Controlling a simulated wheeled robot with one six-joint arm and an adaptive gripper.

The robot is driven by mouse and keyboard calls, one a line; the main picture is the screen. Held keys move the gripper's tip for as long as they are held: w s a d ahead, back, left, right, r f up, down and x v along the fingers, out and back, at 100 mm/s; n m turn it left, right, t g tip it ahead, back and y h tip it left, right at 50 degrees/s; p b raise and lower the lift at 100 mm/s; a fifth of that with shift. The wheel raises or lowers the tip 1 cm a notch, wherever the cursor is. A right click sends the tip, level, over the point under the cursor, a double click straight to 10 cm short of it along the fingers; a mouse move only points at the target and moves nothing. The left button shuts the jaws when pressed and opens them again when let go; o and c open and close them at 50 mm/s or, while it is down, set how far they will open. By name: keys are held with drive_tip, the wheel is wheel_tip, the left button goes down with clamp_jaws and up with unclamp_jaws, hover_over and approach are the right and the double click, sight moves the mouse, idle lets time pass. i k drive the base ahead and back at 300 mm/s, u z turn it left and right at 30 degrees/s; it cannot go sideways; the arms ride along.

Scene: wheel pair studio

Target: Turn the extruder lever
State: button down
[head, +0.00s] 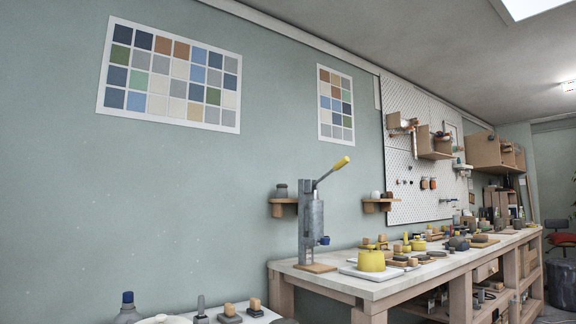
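The extruder (313,225) is a grey upright column on a wooden base at the near left end of the workbench. Its lever (331,172) is a thin grey rod with a yellow grip (341,163) at the end. The lever slants up and to the right from the top of the column. A small dark blue part shows low on the column's right side. My gripper is not in this view, and nothing is seen touching the lever.
The long workbench (340,281) holds a yellow round block (371,261) and many small items right of the extruder. Small wall shelves (284,201) flank the column. A lower surface with a bottle (127,309) stands at bottom left. Space around the lever looks clear.

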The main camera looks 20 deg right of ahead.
sight(343, 162)
drive_tip(key=z, duration=0.6)
drive_tip(key=i, duration=0.35)
drive_tip(key=z, duration=0.7)
drive_tip(key=i, duration=1.1)
drive_tip(key=u, duration=0.25)
